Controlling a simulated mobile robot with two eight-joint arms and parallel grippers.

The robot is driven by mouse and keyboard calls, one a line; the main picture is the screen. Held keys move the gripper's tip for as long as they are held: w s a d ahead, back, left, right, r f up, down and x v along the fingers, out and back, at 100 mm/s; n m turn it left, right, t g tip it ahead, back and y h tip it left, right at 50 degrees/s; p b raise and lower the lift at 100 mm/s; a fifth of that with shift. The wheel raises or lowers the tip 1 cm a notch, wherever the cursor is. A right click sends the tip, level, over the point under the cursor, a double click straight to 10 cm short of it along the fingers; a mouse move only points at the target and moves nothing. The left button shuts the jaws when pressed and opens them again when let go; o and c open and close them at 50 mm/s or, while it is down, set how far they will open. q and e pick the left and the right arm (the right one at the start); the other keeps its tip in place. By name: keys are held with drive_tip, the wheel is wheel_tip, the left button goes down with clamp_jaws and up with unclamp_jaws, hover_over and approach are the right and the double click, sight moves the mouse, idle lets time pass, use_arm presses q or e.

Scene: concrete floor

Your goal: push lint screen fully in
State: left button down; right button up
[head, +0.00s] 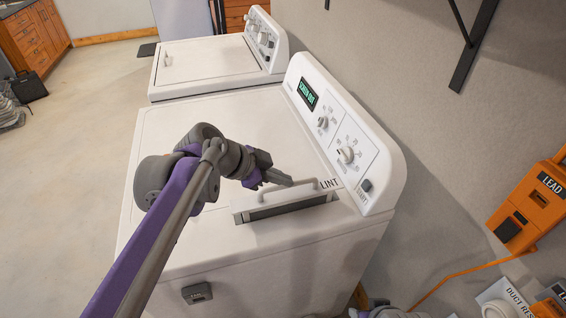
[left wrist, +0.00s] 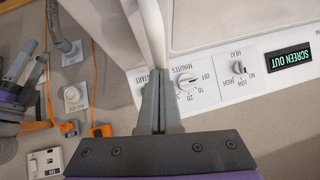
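The lint screen's white handle (head: 300,186) stands above the dark slot (head: 292,208) in the dryer top, beside the word LINT. How deep the screen sits is hard to see. The dryer display (left wrist: 288,58) reads SCREEN OUT. My right arm shows only partly, at the left of the wrist view; its gripper state is unclear.
The dryer's control panel (head: 345,140) with knobs rises behind the slot. A washer (head: 205,65) stands beyond the dryer. The dryer top is otherwise clear.

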sight(287, 197)
use_arm(q)
wheel_tip(287, 197, down, 5)
drive_tip(key=shift+r+b, duration=0.1)
drive_tip(key=shift+b, duration=0.55)
drive_tip(key=shift+s, duration=0.1)
use_arm(e)
drive_tip(key=shift+s+f, duration=0.15)
drive_tip(key=shift+f, duration=0.8)
use_arm(q)
drive_tip(key=shift+f, duration=0.25)
drive_tip(key=shift+s, duration=0.1)
